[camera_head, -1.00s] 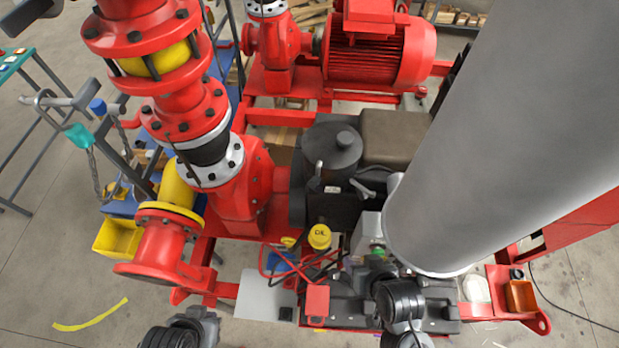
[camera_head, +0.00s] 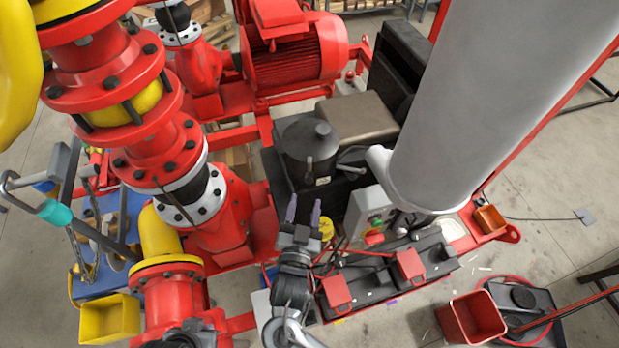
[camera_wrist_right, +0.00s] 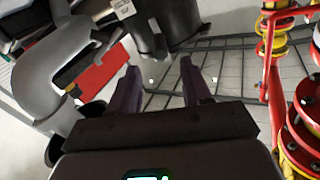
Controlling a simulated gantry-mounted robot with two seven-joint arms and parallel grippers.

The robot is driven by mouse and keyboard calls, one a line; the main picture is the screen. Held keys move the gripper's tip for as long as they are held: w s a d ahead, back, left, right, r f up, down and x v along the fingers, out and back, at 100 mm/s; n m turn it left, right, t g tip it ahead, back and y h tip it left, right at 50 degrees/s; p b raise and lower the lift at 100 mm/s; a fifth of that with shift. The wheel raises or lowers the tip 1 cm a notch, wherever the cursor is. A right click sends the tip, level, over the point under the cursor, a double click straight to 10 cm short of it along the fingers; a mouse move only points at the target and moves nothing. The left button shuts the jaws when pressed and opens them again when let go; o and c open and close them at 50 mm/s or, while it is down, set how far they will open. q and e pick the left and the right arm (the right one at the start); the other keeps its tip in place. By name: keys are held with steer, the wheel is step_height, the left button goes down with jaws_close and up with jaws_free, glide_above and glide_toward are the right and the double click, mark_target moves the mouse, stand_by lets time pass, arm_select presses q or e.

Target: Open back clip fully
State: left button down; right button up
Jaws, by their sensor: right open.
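The black round canister with a domed lid (camera_head: 308,140) stands behind the engine block area in the head view. A small grey latch-like part (camera_head: 309,168) shows on its near side; the back side is hidden, so I cannot make out the back clip. My right gripper (camera_head: 303,208) is open and empty, its two fingers pointing toward the canister from the near side, apart from it. In the right wrist view the open fingers (camera_wrist_right: 160,88) sit below a dark cylindrical body (camera_wrist_right: 170,22), with a gap between. My left gripper is not visible.
A thick grey pipe (camera_head: 480,100) stands right of the canister. The red motor (camera_head: 292,50) is behind, and red flanged piping (camera_head: 170,180) is at left. A yellow oil cap (camera_head: 326,229) and black battery with red terminal covers (camera_head: 337,290) lie near the gripper.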

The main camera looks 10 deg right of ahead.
mark_target(308, 183)
steer(key=p+x, duration=0.1)
steer(key=x, duration=0.5)
steer(key=shift+w+r+p, duration=0.1)
steer(key=shift+w+p, duration=0.15)
steer(key=shift+p, duration=0.15)
steer(key=shift+x, duration=0.8)
jaws_close()
